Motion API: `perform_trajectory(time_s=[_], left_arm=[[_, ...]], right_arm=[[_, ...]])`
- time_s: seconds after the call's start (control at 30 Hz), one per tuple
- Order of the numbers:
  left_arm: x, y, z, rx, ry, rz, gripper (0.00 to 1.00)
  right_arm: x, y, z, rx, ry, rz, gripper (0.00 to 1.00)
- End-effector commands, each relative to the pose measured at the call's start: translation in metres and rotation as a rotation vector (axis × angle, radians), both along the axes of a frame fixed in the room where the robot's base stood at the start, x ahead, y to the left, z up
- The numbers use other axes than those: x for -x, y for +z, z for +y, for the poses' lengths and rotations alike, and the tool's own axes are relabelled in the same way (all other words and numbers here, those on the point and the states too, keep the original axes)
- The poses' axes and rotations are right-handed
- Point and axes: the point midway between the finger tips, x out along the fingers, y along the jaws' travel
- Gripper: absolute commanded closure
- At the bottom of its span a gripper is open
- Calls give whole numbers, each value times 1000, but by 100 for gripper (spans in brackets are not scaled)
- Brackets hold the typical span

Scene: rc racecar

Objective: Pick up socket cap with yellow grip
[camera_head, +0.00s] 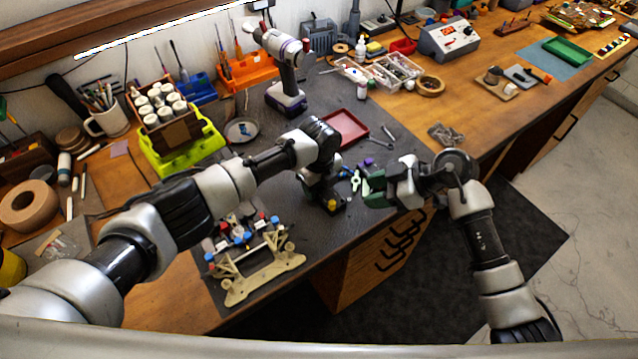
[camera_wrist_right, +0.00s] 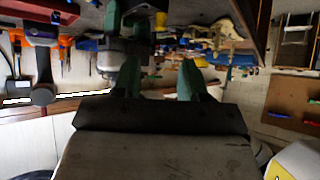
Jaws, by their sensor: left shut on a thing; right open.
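My left gripper (camera_head: 328,203) is low over the front part of the dark work mat. A small yellow part (camera_head: 332,204) shows at its fingertips, and the gripper is shut on it. It looks like the socket cap's yellow grip; the rest is hidden by the fingers. My right gripper (camera_head: 368,190) has green fingers, is open and empty, and is just right of the left gripper, near the table's front edge. Its two fingers also show apart in the right wrist view (camera_wrist_right: 160,82).
A cream car chassis (camera_head: 262,272) with red and blue parts stands front left. Small purple and green pieces (camera_head: 357,178) lie between the grippers. A red tray (camera_head: 342,128) and pliers (camera_head: 386,134) lie behind. A cordless drill (camera_head: 285,75) stands at the back.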

Motion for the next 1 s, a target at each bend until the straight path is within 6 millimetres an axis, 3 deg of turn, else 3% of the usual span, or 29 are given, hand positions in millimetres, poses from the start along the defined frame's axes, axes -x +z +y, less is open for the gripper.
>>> perform_trajectory(time_s=[0.17,0.33,0.5,0.67,0.8,1.0], left_arm=[[0,0,0,0,0,0,79],[0,0,0,0,0,0,79],[0,0,0,0,0,0,79],[0,0,0,0,0,0,79],[0,0,0,0,0,0,79],[0,0,0,0,0,0,79]], right_arm=[[0,1,1,-6,0,-6,52],[-8,19,19,-113,-6,-103,52],[-26,67,51,-357,-68,-327,52],[-43,121,66,-587,-213,-535,52],[-57,160,63,-741,-397,-670,52],[-75,194,43,-861,-728,-764,52]])
